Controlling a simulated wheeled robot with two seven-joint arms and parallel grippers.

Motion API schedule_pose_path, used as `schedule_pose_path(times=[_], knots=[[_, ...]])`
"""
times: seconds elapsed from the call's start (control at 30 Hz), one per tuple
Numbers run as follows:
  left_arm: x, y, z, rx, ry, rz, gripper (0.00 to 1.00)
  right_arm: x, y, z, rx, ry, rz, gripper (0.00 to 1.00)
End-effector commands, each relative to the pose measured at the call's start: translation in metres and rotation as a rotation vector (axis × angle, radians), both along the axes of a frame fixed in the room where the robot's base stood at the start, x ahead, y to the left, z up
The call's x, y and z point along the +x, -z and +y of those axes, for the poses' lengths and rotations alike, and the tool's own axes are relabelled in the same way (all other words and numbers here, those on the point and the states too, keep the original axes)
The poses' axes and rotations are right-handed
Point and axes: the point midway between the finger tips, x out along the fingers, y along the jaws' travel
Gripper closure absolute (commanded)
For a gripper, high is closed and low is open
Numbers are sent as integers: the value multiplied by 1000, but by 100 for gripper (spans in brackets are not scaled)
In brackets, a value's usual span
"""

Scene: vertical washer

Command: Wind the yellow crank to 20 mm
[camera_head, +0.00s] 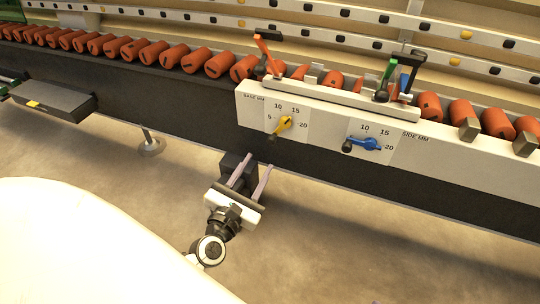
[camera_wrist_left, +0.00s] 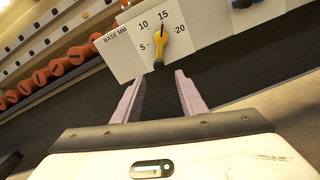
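The yellow crank (camera_head: 284,124) is on the white panel (camera_head: 254,104) beside the BASE MM dial, marked 5, 10, 15 and 20. In the left wrist view the yellow crank (camera_wrist_left: 159,54) stands nearly upright, its thick end down and its thin dark tip at about the 15 mark. My left gripper (camera_head: 257,164) is below the panel, short of the crank. In the left wrist view its two fingers (camera_wrist_left: 157,78) are apart with nothing between them, just below the crank's thick end. No contact shows. My right gripper is not in view.
A blue crank (camera_head: 368,144) on the SIDE MM dial sits to the right. Above the panel are orange (camera_head: 266,55), green (camera_head: 386,76) and blue (camera_head: 409,77) levers. Orange cylinders (camera_head: 172,57) line the conveyor. Floor space in front is clear.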

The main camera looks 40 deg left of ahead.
Motion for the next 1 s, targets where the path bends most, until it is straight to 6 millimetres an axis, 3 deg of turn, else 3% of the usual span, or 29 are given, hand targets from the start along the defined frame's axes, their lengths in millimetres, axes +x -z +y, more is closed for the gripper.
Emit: schedule_pose_path(times=[0.17,0.6,1.0], knots=[[18,-1,7,-31,-12,-14,62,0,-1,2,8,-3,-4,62],[90,0,23,-25,-7,-10,62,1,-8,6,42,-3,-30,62],[100,0,26,-24,-7,-8,62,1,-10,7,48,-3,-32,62]])
